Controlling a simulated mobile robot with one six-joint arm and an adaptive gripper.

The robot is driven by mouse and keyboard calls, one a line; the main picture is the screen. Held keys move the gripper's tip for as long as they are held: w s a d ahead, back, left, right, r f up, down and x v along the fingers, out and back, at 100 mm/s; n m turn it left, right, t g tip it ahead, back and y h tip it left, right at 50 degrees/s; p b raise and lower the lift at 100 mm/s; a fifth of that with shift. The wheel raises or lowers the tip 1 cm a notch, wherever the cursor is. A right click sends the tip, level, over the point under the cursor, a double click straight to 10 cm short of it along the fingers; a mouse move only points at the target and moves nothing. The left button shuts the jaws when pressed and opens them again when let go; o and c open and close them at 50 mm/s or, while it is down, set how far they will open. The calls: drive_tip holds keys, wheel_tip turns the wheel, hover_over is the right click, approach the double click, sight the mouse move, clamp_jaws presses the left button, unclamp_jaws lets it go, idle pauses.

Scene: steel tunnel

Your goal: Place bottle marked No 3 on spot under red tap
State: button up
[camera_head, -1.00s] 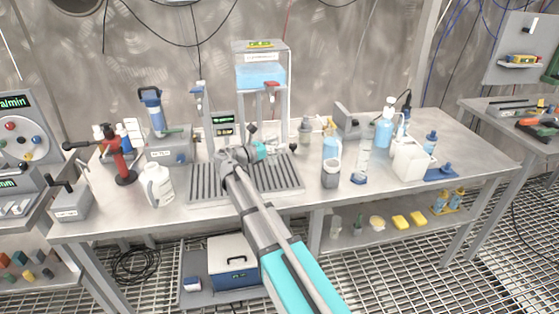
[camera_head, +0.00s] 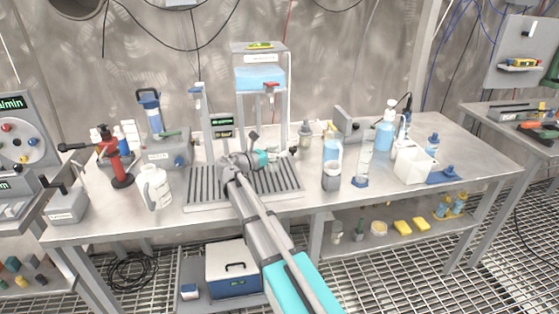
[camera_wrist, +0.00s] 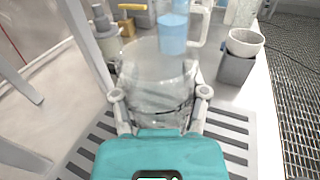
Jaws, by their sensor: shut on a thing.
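My gripper (camera_head: 262,157) is over the right part of the ribbed drip tray (camera_head: 205,190), below the red tap (camera_head: 271,86) of the dispenser. The wrist view shows my gripper (camera_wrist: 160,97) shut on a clear, see-through bottle (camera_wrist: 155,70), with one finger on each side. The bottle's wide rim faces the camera and it seems upright. I cannot read a No 3 mark on it. In the head view it is too faint to make out. Its base and the spot under the tap are hidden, so I cannot tell if it touches the tray.
A second tap (camera_head: 197,90) stands to the left. Grey dispenser posts stand close around my gripper. A white jug (camera_head: 155,187) is left of the tray.

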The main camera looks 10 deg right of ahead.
drive_tip(key=shift+f+b, duration=0.65)
drive_tip(key=shift+f, duration=0.35)
drive_tip(key=shift+f, duration=0.15)
drive_tip(key=o, duration=1.3)
drive_tip(key=shift+c, duration=0.2)
drive_tip(key=shift+r, duration=0.2)
drive_tip(key=v, duration=1.2)
drive_tip(key=shift+s+f, duration=0.1)
